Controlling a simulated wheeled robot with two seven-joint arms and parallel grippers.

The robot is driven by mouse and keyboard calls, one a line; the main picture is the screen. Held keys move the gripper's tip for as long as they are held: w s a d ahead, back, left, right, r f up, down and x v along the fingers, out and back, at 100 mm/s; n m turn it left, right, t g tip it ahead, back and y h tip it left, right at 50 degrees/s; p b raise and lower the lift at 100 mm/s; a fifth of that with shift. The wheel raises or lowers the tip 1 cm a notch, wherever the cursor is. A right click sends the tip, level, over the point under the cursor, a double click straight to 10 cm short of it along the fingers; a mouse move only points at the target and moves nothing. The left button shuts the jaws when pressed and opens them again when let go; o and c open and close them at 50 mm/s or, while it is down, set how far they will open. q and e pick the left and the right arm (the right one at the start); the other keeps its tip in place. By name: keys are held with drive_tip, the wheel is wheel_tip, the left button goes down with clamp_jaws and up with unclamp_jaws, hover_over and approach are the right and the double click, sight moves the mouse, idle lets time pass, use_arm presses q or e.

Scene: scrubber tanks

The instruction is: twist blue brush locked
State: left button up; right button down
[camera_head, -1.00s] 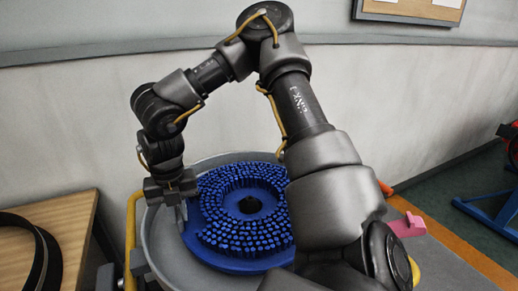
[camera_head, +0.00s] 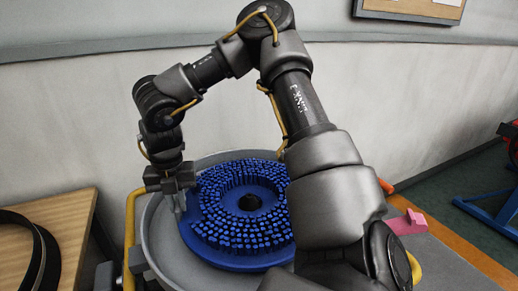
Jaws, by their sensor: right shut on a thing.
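The round blue brush (camera_head: 235,255) lies with its bristles up in a wide grey round tank or deck (camera_head: 162,255). It has a dark hole at its centre. My right gripper (camera_head: 181,205) points down at the brush's far-left rim and is shut on that rim. The fingertips are small in the view and partly merge with the brush edge. My right arm arches over the brush and hides its right side. My left gripper is not in view.
A wooden table (camera_head: 70,208) with a black ring-shaped band (camera_head: 42,262) stands at left. A yellow tube (camera_head: 130,230) runs along the tank's left side. A pink piece (camera_head: 408,222) sits at right. A wall is behind.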

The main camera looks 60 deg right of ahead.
sight(187, 195)
drive_tip(key=shift+w+d, duration=0.1)
drive_tip(key=shift+w+d+m+b, duration=0.4)
drive_tip(key=shift+w+d+m, duration=0.35)
drive_tip(key=shift+d+m, duration=0.25)
drive_tip(key=shift+w+d, duration=0.1)
drive_tip(key=shift+d, duration=0.1)
drive_tip(key=shift+w+d, duration=0.1)
drive_tip(key=shift+d, duration=0.15)
drive_tip(key=shift+w+d+m, duration=0.25)
drive_tip(key=shift+d+m, duration=0.15)
drive_tip(key=shift+d, duration=0.05)
drive_tip(key=shift+w+d+m, duration=0.2)
drive_tip(key=shift+d+m, duration=0.2)
drive_tip(key=shift+d, duration=0.05)
drive_tip(key=shift+d, duration=0.15)
drive_tip(key=shift+w+d+m+b, duration=0.25)
drive_tip(key=shift+d+m+b, duration=0.1)
drive_tip(key=shift+d+m, duration=0.2)
drive_tip(key=c, duration=1.4)
unclamp_jaws()
drive_tip(key=shift+d, duration=0.15)
drive_tip(key=shift+o, duration=0.2)
